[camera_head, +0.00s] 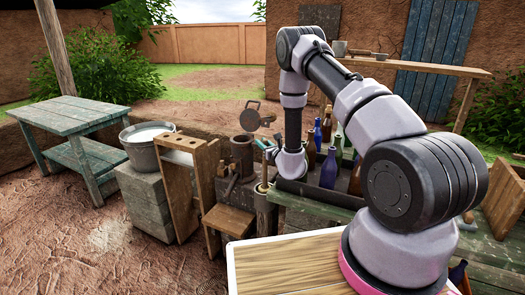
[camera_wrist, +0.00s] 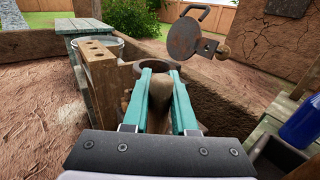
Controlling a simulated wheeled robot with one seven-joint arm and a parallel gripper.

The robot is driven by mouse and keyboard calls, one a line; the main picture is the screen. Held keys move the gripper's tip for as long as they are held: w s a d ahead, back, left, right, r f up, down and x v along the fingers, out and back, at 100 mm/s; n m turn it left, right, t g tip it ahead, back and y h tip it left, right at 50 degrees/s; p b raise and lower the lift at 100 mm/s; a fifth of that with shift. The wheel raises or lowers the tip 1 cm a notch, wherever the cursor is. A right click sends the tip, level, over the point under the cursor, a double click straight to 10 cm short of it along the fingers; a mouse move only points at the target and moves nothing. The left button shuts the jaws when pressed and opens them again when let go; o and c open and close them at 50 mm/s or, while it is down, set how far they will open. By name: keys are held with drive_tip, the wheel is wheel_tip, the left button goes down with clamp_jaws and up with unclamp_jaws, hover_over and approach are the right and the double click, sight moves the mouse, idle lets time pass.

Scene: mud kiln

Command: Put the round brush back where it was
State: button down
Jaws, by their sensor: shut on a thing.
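My gripper (camera_wrist: 158,98) is shut on a brown, rounded thing, seen between its teal fingers in the wrist view; I take it to be the round brush (camera_wrist: 161,92). Its lower part and bristles cannot be made out. In the head view my gripper (camera_head: 266,148) is small and partly hidden by my own arm, beside a dark round pot (camera_head: 242,157). The pot's rim (camera_wrist: 152,60) shows just beyond the fingertips in the wrist view. A wooden rack with holes in its top (camera_head: 178,158) stands left of the pot; it also shows in the wrist view (camera_wrist: 97,60).
A metal bucket (camera_head: 146,150) stands on a block at left, near a teal table (camera_head: 72,115). A round metal disc with a handle (camera_wrist: 184,38) rises behind the pot. Bottles (camera_head: 330,170) stand in a dark tray to the right. A wooden stool (camera_head: 228,220) is in front.

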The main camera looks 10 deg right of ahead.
drive_tip(key=shift+f, duration=1.6)
drive_tip(key=c, duration=0.7)
unclamp_jaws()
drive_tip(key=shift+f, duration=0.15)
